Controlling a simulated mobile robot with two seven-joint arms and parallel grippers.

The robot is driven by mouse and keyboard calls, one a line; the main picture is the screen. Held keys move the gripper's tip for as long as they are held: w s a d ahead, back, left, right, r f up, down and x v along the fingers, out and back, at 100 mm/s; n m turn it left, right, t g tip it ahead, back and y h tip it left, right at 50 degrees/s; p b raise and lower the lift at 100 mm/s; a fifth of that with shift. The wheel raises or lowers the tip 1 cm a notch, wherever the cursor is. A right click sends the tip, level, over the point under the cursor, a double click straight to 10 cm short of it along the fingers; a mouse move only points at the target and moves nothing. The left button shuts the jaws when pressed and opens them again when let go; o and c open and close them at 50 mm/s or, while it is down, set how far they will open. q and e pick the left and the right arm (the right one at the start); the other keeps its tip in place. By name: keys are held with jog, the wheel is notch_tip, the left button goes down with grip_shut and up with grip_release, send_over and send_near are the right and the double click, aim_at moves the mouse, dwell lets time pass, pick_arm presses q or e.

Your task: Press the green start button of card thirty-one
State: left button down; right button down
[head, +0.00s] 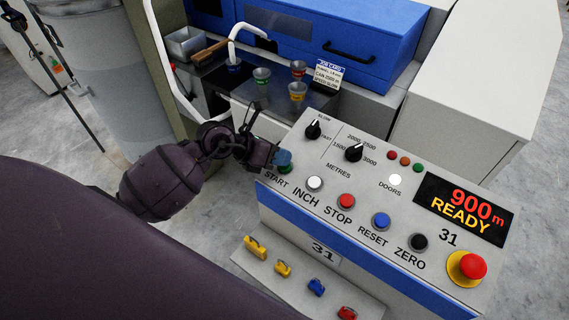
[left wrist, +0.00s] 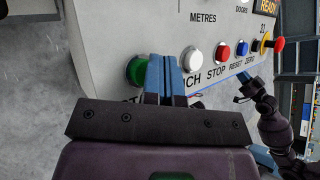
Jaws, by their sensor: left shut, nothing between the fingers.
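The green start button (head: 285,169) is at the left end of the button row on the sloping panel (head: 330,190) marked 31. My left gripper (head: 283,157) is shut and empty, its blue fingertips over the button in the head view and partly hiding it. In the left wrist view the green button (left wrist: 137,71) shows just left of the shut blue fingers (left wrist: 166,76). Whether the fingertips touch it I cannot tell. My right arm appears at the right of the left wrist view, with its gripper (left wrist: 243,92) too small to read.
White INCH (head: 315,183), red STOP (head: 346,201), blue RESET (head: 381,221) and black ZERO (head: 418,242) buttons follow to the right. A red emergency knob (head: 472,266) stands at the corner. The display (head: 463,209) reads 900 m READY. Small cups (head: 297,91) stand behind.

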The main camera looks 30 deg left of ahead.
pick_arm(q)
jog(key=shift+w+f, duration=0.1)
jog(key=shift+f, duration=0.25)
pick_arm(e)
jog(key=shift+w+a, duration=0.1)
jog(key=shift+w, duration=0.35)
jog(key=shift+s, duration=0.2)
pick_arm(q)
jog(key=shift+r, duration=0.15)
jog(key=shift+s+r+p, duration=0.2)
jog(key=shift+r+p, duration=0.45)
pick_arm(e)
jog(key=shift+w+r, duration=0.25)
jog(key=shift+r, duration=0.35)
jog(key=shift+w+r, duration=0.2)
jog(key=shift+r, duration=0.35)
pick_arm(q)
jog(key=shift+r, duration=0.15)
pick_arm(e)
jog(key=shift+r, duration=0.1)
